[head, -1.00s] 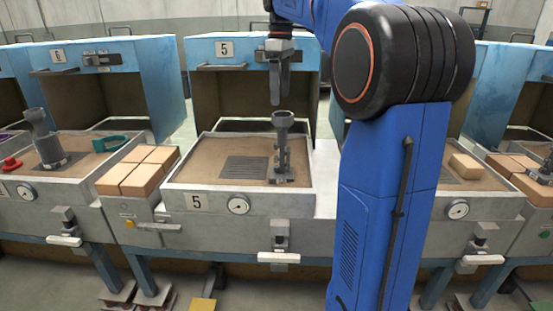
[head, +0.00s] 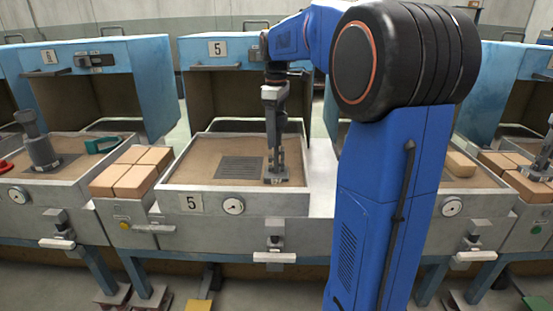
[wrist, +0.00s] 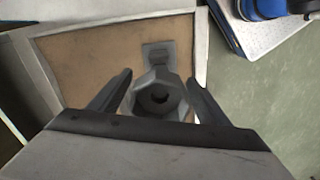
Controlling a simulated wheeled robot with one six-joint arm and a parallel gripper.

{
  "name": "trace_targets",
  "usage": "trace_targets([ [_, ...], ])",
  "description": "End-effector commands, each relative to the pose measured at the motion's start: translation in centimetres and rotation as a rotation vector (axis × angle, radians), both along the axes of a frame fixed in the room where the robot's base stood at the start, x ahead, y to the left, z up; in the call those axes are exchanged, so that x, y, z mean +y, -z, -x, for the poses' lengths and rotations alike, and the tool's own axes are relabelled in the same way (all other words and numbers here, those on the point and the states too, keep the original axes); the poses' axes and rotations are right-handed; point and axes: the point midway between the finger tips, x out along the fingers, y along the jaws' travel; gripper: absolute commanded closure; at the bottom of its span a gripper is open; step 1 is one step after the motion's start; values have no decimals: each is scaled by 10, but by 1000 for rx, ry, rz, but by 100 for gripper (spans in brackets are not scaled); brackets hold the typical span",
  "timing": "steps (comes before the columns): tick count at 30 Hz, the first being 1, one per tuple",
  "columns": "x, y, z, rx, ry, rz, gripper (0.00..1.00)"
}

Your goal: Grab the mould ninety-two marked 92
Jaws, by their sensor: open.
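A grey mould (head: 277,172) stands upright on the sandy bed of station 5, right of a dark grate. Its hexagonal, cup-like top with a dark round hole shows in the wrist view (wrist: 160,98). I cannot read a 92 on it. My gripper (head: 276,128) points down over the mould and hides much of its upper part in the head view. In the wrist view, the two open fingers (wrist: 159,78) lie on either side of the mould's top. I cannot tell whether they touch it.
The station 5 tray (head: 240,201) has a raised rim, with a blue hood (head: 200,48) behind it. Tan blocks (head: 132,172) sit left of it. Another grey mould (head: 38,145) stands at the left station. The tray's left part is clear.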

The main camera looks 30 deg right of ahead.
Motion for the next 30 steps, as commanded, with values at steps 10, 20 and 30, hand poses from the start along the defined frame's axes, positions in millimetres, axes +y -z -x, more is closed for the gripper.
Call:
trace_targets([
  [10,0,13,0,0,0,0,30],
  [20,0,13,0,0,0,0,96],
  [30,0,8,-1,-2,0,1,100],
])
